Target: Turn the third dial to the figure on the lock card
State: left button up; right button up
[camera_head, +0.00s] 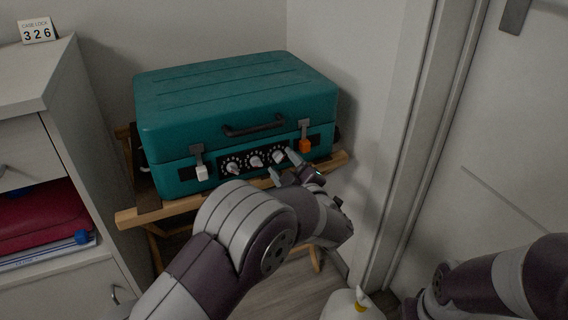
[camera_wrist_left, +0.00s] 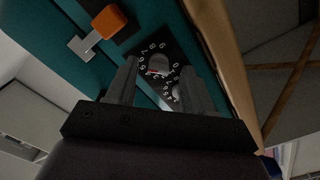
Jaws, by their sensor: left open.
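The teal case (camera_head: 236,100) has a row of three dials on a black plate at its front. The third dial (camera_head: 279,156) is the rightmost. My left gripper (camera_head: 288,166) is open just in front of it. In the left wrist view the third dial (camera_wrist_left: 159,64) shows between the fingertips of my left gripper (camera_wrist_left: 161,68), with white figures around it; contact cannot be told. Its exact setting is too small to read. The lock card (camera_head: 37,32) reads 3 2 6. My right gripper is out of view.
The case stands on a wooden stand (camera_head: 183,208). An orange latch (camera_head: 305,145) is right of the dials and a white latch (camera_head: 202,173) left. A white cabinet (camera_head: 60,130) is at left, a door frame at right, and a white bottle (camera_head: 350,304) at the bottom.

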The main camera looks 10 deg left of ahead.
pick_arm(q)
jog(key=p+v, duration=0.4)
jog(key=v, duration=0.8)
jog(key=shift+p, duration=0.4)
